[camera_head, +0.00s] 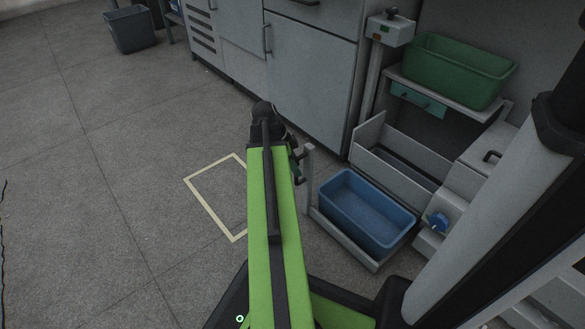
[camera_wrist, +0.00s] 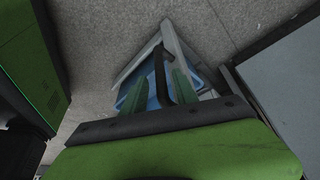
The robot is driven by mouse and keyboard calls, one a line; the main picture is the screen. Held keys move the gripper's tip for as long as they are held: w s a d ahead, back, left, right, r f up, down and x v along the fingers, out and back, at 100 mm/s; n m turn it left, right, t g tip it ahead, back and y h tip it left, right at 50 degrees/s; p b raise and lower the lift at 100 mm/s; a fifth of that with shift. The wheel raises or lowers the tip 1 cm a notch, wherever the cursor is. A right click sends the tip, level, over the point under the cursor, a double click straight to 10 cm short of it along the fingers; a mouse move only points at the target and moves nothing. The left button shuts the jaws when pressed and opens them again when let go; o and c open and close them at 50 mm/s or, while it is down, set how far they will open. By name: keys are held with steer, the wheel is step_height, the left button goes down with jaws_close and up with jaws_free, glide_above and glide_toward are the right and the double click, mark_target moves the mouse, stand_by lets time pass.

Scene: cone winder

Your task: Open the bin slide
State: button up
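The bin slide (camera_head: 343,241) is a low grey tray at the foot of the machine, with a pale upright post (camera_head: 308,170) at its left end. A blue bin (camera_head: 366,208) sits on it and also shows in the wrist view (camera_wrist: 131,92). In the wrist view a dark bar-like handle (camera_wrist: 160,68) stands in front of the bin, between the two green fingers of my gripper (camera_wrist: 159,88). The fingers look apart, with gaps beside the bar. In the head view my gripper (camera_head: 297,164) is beside the post, partly hidden by my arm. Whether it touches the handle is unclear.
A green bin (camera_head: 458,70) stands on a shelf above, with a teal drawer (camera_head: 418,99) below it. Grey cabinets (camera_head: 311,75) line the back. A yellow rectangle (camera_head: 211,205) is marked on clear floor left of my arm. A dark bin (camera_head: 131,29) stands far left.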

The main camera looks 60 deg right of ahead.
steer(key=p+v, duration=1.6)
steer(key=v, duration=0.1)
steer(key=shift+r, duration=0.15)
